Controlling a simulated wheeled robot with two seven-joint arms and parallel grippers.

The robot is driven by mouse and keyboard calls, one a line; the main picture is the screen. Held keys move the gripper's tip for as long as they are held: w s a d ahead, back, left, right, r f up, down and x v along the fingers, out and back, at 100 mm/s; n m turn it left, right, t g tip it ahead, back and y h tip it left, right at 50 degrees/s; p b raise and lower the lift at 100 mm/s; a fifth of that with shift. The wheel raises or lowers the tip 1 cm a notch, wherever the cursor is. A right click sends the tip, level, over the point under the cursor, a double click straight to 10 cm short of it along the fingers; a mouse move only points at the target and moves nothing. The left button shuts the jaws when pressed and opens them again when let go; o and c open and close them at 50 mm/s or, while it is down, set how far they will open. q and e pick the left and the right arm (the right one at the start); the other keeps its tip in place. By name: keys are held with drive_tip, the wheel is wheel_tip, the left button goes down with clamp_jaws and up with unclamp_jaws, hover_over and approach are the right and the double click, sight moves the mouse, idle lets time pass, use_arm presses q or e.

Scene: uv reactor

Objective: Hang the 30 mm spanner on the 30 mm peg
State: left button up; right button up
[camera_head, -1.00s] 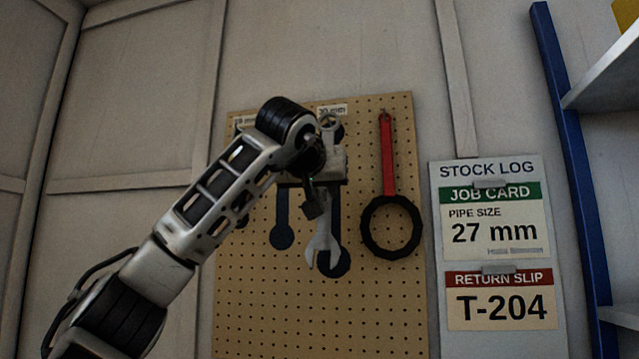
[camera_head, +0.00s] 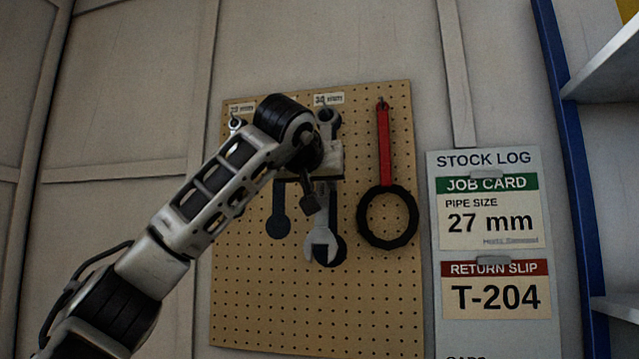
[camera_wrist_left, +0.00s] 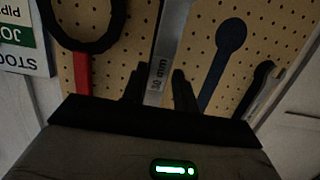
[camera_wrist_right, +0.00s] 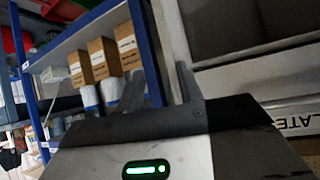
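The 30 mm spanner (camera_head: 320,240) hangs nearly upright in front of the pegboard (camera_head: 290,310), its open jaw down and its ring end up, just below the right-hand label (camera_head: 328,99). Its dark painted outline (camera_head: 335,205) shows slightly to its right. My left gripper (camera_head: 322,178) is around the shaft. In the left wrist view the shaft (camera_wrist_left: 163,70), marked 30 mm, lies between the two fingers (camera_wrist_left: 160,88), which look closed on it. The peg is hidden, so I cannot tell whether the ring is around it. My right gripper (camera_wrist_right: 162,88) is open and empty, away from the board.
A red-handled strap wrench (camera_head: 387,170) with a black ring hangs close on the right. A smaller spanner (camera_head: 236,124) hangs at the left, partly behind my arm. A bare outline (camera_head: 279,215) lies between. A stock log board (camera_head: 485,250) and blue shelf upright (camera_head: 575,170) stand further right.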

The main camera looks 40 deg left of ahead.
use_arm(q)
drive_tip(key=shift+o, duration=1.3)
drive_tip(key=shift+f, duration=0.1)
drive_tip(key=b+v, duration=0.2)
drive_tip(key=v, duration=1.4)
use_arm(e)
drive_tip(key=shift+a+f, duration=0.2)
drive_tip(key=shift+f, duration=0.05)
